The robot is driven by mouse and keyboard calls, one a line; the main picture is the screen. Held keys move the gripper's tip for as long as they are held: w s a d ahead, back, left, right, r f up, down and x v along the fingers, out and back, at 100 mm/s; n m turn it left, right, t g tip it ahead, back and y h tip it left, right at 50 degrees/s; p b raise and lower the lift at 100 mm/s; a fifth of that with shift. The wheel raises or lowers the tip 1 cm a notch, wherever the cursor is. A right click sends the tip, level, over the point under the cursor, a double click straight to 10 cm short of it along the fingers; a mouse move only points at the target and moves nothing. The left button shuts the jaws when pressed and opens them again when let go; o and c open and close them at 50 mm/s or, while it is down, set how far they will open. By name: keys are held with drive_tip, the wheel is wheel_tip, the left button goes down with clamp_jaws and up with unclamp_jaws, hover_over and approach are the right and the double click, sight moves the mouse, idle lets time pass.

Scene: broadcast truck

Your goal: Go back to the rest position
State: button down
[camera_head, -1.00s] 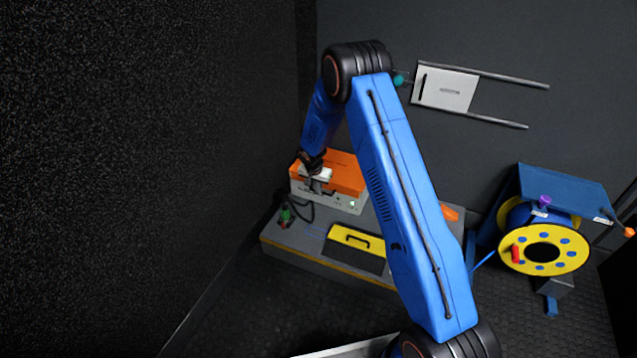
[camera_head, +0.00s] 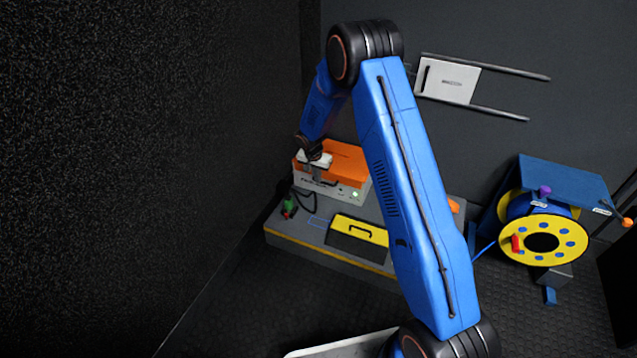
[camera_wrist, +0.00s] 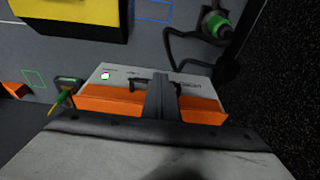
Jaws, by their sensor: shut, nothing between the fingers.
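My gripper (camera_head: 318,176) is at the end of my blue arm, just in front of the orange and white box (camera_head: 345,188) on the grey bench. In the wrist view my gripper's dark fingers (camera_wrist: 158,98) are together, with nothing between them. Behind them the box (camera_wrist: 120,76) shows its pale front panel, a small lit button and an orange top. A dark handle-like bar on the panel is partly covered by the fingers. I cannot tell whether the fingers touch the box.
A yellow-topped case (camera_head: 358,231) lies on the bench (camera_head: 300,236). A green connector (camera_head: 288,206) with a black cable is at the bench's left end. A yellow cable reel (camera_head: 562,250) stands to the right. A white panel (camera_head: 448,84) on two rails is on the wall.

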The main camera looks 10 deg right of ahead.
drive_tip(key=s+a+r, duration=0.2)
drive_tip(key=s+r, duration=0.1)
drive_tip(key=r, duration=0.3)
drive_tip(key=shift+s+a+r, duration=0.15)
drive_tip(key=shift+a, duration=0.05)
drive_tip(key=s+d+r+n, duration=0.1)
drive_tip(key=s+d+r, duration=0.2)
drive_tip(key=s+r, duration=0.5)
drive_tip(key=s+d+r+n+t, duration=0.1)
drive_tip(key=s+d+r, duration=0.3)
drive_tip(key=r, duration=0.7)
drive_tip(key=s+d+r+n, duration=0.1)
drive_tip(key=s+d+r, duration=0.1)
drive_tip(key=s+r, duration=0.65)
drive_tip(key=s+d+r+n, duration=0.1)
drive_tip(key=s+r+n, duration=0.1)
drive_tip(key=s, duration=1.3)
drive_tip(key=s+d+r+n+t+y, duration=0.1)
drive_tip(key=s+r, duration=0.4)
drive_tip(key=s, duration=1)
drive_tip(key=shift+s+d+n+t+y, duration=0.2)
drive_tip(key=shift+s+n+t+y, duration=0.1)
drive_tip(key=shift+n, duration=0.3)
